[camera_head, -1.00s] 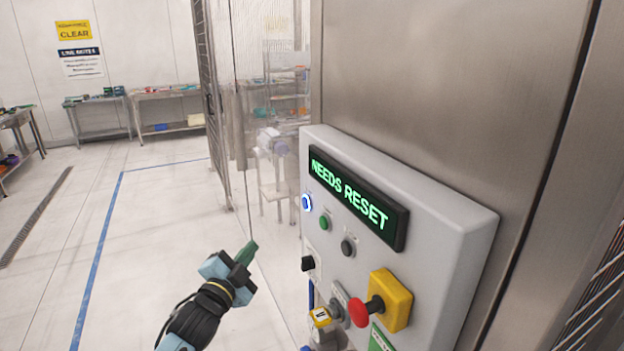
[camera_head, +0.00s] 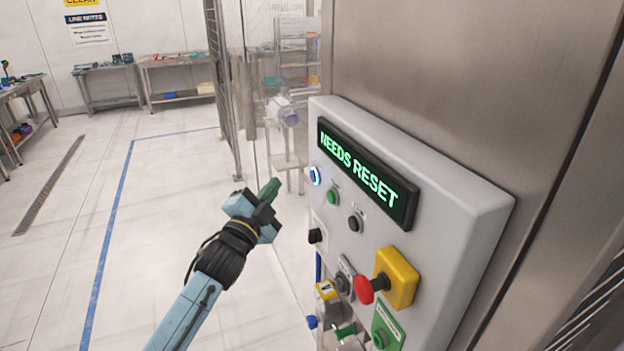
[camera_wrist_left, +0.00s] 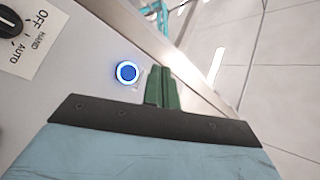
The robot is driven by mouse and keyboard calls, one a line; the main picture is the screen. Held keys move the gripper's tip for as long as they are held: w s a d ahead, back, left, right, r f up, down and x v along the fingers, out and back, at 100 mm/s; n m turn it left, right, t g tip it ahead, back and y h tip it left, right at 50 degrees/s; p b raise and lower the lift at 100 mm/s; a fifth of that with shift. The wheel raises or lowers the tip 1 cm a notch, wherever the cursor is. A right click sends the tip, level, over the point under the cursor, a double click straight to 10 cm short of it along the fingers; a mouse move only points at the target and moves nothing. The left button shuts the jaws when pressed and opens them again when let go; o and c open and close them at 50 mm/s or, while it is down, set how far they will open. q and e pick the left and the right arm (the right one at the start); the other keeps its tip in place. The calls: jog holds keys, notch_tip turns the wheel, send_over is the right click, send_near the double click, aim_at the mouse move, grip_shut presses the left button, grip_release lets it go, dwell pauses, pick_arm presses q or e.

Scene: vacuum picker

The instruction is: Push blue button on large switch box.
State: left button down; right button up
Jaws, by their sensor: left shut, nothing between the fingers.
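The large grey switch box (camera_head: 447,226) is fixed to a metal wall, with a display (camera_head: 362,176) reading NEEDS RESET in green letters. The blue button (camera_head: 315,176) with a lit ring is at the box's left edge, below the display. It also shows in the left wrist view (camera_wrist_left: 127,72), just left of the fingertips. My left gripper (camera_head: 270,188) is shut and empty, its green fingers to the left of the blue button and apart from it in the head view. My right gripper is not in view.
A green button (camera_head: 333,197) and a black button (camera_head: 355,222) sit right of the blue one. A black selector knob (camera_head: 315,236) and a red emergency knob on a yellow block (camera_head: 401,279) are lower. Open floor lies left; benches stand at the back.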

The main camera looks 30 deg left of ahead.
aim_at(314, 176)
pick_arm(q)
jog(key=shift+w+d+b, duration=0.3)
jog(key=shift+w+d, duration=0.6)
jog(key=shift+w, duration=0.2)
jog(key=shift+w+d+b, duration=0.25)
jog(key=shift+w+d, duration=0.65)
jog(key=shift+w, duration=0.15)
jog(key=shift+w+d, duration=0.1)
dwell(0.4)
jog(key=shift+w+d, duration=0.2)
jog(key=shift+w+d, duration=0.2)
jog(key=shift+w, duration=0.05)
dwell(0.8)
jog(key=shift+s+a+p, duration=0.35)
jog(key=shift+s+a, duration=0.15)
jog(key=shift+s, duration=0.1)
